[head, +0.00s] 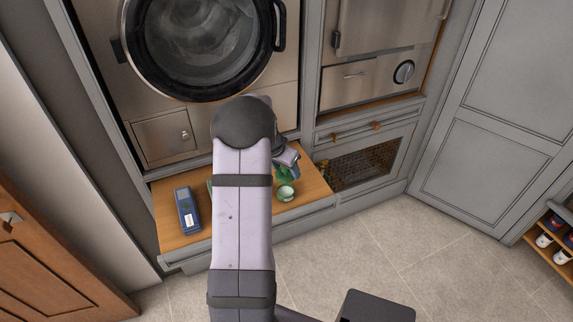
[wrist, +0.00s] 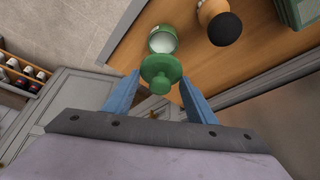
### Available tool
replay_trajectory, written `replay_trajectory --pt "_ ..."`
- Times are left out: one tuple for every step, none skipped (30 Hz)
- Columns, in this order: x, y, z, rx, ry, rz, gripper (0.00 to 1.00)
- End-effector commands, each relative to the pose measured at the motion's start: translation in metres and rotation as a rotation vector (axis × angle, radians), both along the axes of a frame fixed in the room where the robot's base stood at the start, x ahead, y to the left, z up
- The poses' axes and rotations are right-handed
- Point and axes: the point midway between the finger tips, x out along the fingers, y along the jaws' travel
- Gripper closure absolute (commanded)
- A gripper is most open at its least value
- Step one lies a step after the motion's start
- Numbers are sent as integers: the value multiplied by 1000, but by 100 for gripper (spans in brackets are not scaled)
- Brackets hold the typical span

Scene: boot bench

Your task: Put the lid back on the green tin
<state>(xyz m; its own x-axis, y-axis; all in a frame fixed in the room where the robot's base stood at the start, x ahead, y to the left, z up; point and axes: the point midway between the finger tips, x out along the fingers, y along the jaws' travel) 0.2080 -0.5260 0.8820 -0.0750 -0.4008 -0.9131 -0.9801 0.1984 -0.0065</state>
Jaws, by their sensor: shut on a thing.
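The green tin (head: 286,194) stands open on the wooden bench, near its front edge. In the wrist view the tin (wrist: 162,40) shows its pale inside and lies just beyond the lid. The green lid (wrist: 160,70), a disc with a round knob, is between the blue fingers of my gripper (wrist: 160,79). My gripper (head: 289,161) is shut on the lid by its knob and holds it apart from the tin's mouth. In the head view my gripper is just above and behind the tin, and the lid there is small and partly hidden.
A wooden-and-black round object (wrist: 221,24) is beside the tin in the wrist view, with a green item (wrist: 300,12) farther right. My arm hides the bench's middle in the head view. Cabinets (head: 365,160) flank the bench's right.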

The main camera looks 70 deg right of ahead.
Motion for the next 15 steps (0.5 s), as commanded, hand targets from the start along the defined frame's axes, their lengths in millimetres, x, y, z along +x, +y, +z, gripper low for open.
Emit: replay_trajectory --pt "0 0 -1 0 0 0 70" --pt "0 0 -1 0 0 0 70" --pt "0 0 -2 0 0 0 70" --pt "0 0 -3 0 0 0 70" --pt "0 0 -4 0 0 0 70" --pt "0 0 -5 0 0 0 70" --pt "0 0 -6 0 0 0 70" --pt "0 0 -8 0 0 0 70" --pt "0 0 -10 -1 0 0 70" --pt "0 -1 -11 -1 1 1 70" --pt "0 -1 -13 -1 1 1 70" --pt "0 -1 -16 -1 1 1 70" --pt "0 -1 -18 -1 1 1 70" --pt "0 -1 -20 -1 1 2 70" --pt "0 0 -24 -1 1 2 70"
